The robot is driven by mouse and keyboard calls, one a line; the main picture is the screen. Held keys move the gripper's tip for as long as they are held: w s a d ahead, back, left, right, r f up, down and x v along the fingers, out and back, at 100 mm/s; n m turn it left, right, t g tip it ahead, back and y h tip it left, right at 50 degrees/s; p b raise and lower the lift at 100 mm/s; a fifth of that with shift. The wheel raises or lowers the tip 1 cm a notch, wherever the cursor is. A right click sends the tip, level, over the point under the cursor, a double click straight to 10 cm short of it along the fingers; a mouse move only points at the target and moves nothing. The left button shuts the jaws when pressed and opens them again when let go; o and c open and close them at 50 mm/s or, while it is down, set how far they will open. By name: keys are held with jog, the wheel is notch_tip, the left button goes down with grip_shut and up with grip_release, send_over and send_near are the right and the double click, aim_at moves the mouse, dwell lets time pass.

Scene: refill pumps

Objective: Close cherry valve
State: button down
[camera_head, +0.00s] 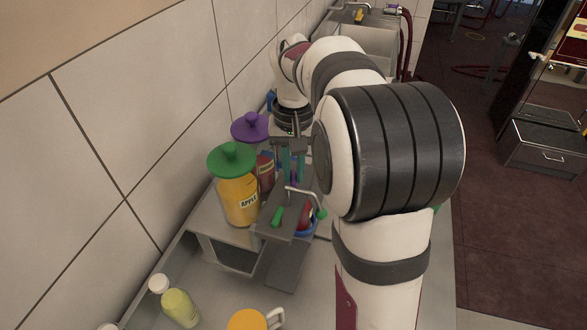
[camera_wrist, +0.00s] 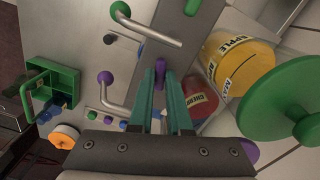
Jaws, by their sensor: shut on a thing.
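The cherry valve has a purple handle (camera_wrist: 160,80), seen in the wrist view between the teal fingers of my gripper (camera_wrist: 158,66). My gripper is shut on this handle, and the fingers hide part of it. In the head view my gripper (camera_head: 292,165) reaches down over the dispenser, just right of the cherry bottle. The cherry bottle (camera_head: 265,172) is red with a purple lid (camera_head: 250,126); its label (camera_wrist: 197,100) shows partly in the wrist view. A metal spout with a purple ball (camera_wrist: 105,77) belongs to this side. The handle's exact angle is hard to tell.
The yellow apple bottle (camera_head: 240,205) with a green lid (camera_head: 232,159) stands close by. Its green valve handle (camera_head: 277,216) and spout are in front of my gripper. A yellow mug (camera_head: 247,320) and a pale bottle (camera_head: 180,308) stand in the foreground. The tiled wall is at left.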

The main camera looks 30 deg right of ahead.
aim_at(293, 177)
jog(key=shift+m, duration=1.6)
jog(key=c, duration=0.9)
grip_release()
jog(key=shift+o, duration=0.2)
notch_tip(293, 177, up, 16)
jog(key=shift+f, duration=0.1)
